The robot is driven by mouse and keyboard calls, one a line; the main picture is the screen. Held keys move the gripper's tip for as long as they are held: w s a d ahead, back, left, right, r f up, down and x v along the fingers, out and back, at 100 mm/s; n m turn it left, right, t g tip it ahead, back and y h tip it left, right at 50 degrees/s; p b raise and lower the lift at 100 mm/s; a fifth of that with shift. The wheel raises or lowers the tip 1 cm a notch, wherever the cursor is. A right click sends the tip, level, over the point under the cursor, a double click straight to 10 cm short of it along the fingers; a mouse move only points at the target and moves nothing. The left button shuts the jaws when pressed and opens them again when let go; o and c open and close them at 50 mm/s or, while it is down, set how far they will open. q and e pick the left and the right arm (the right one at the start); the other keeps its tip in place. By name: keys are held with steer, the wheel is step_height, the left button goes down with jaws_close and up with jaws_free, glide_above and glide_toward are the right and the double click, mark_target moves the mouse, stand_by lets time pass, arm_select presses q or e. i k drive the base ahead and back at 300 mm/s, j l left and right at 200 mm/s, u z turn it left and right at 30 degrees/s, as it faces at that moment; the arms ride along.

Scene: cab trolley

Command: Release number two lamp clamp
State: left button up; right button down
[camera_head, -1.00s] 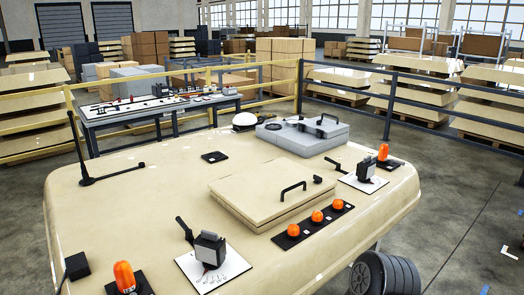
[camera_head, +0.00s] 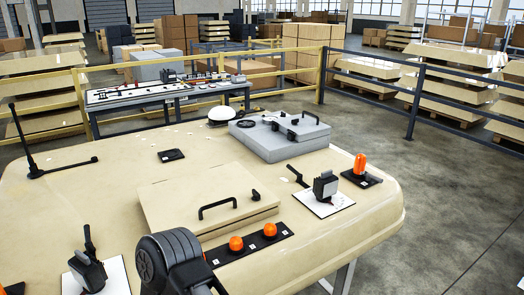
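Two black lamp clamps with levers stand on white plates on the cream cab roof (camera_head: 110,165). One clamp (camera_head: 88,270) is at the lower left, its plate partly cut by the frame. The other clamp (camera_head: 325,186) is at the right, beside an upright orange lamp (camera_head: 360,165) on a black base. I cannot read a number on either clamp. A dark, ribbed, round part, which looks like a link of my arm, rises from the bottom edge between the left clamp and the lamp strip. Neither of my grippers shows.
Two orange lamps (camera_head: 236,243) (camera_head: 270,230) show on a black strip (camera_head: 220,257). A cream hatch (camera_head: 170,200) with a black handle and a grey box (camera_head: 290,140) are raised obstacles. A dark antenna (camera_head: 35,160) stands at the left. Railings and a workbench (camera_head: 165,100) are behind.

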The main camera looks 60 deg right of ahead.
mark_target(299, 175)
steer(key=k+l, duration=0.25)
steer(key=l, duration=0.3)
steer(key=k+l+u, duration=0.15)
steer(key=k+l, duration=0.15)
steer(key=l, duration=0.25)
steer(key=k+l, duration=0.3)
steer(key=l, duration=0.2)
steer(key=k+l+u, duration=0.15)
steer(key=k+l, duration=0.15)
steer(key=l, duration=0.2)
steer(key=k+l, duration=0.3)
steer(key=l, duration=0.2)
